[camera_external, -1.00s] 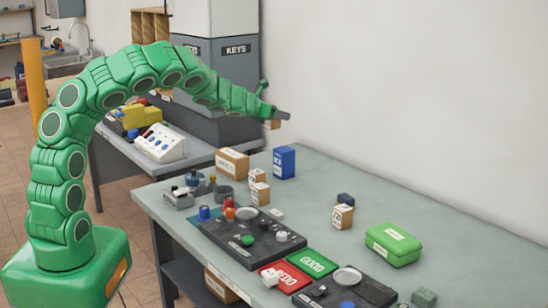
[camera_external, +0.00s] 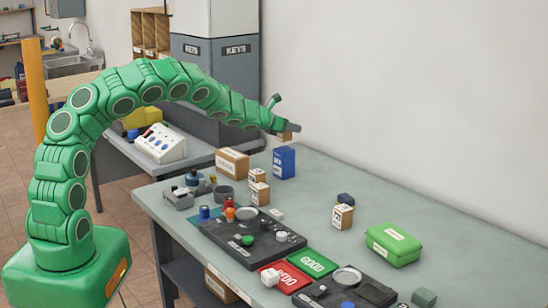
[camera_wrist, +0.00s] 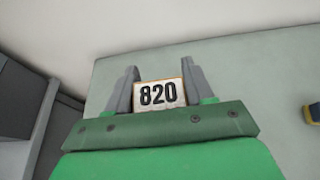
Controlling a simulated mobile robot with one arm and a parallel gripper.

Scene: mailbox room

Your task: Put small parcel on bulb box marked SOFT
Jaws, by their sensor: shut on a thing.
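My gripper (camera_external: 285,127) is shut on a small brown box with a white label reading 820, taken as the small parcel (camera_external: 285,136). The parcel also shows between the two grey fingers in the wrist view (camera_wrist: 158,94). It is held in the air above the far end of the grey table, near and above a blue box with a white label (camera_external: 284,162). Small brown labelled boxes stand nearby, one (camera_external: 258,175) behind another (camera_external: 260,194). I cannot read SOFT on any box.
A larger brown carton (camera_external: 232,164) stands left of the blue box. A green case (camera_external: 393,245) is at the right. Dark trays, red and green plates and small parts crowd the front edge. The table's back strip (camera_external: 315,180) is clear.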

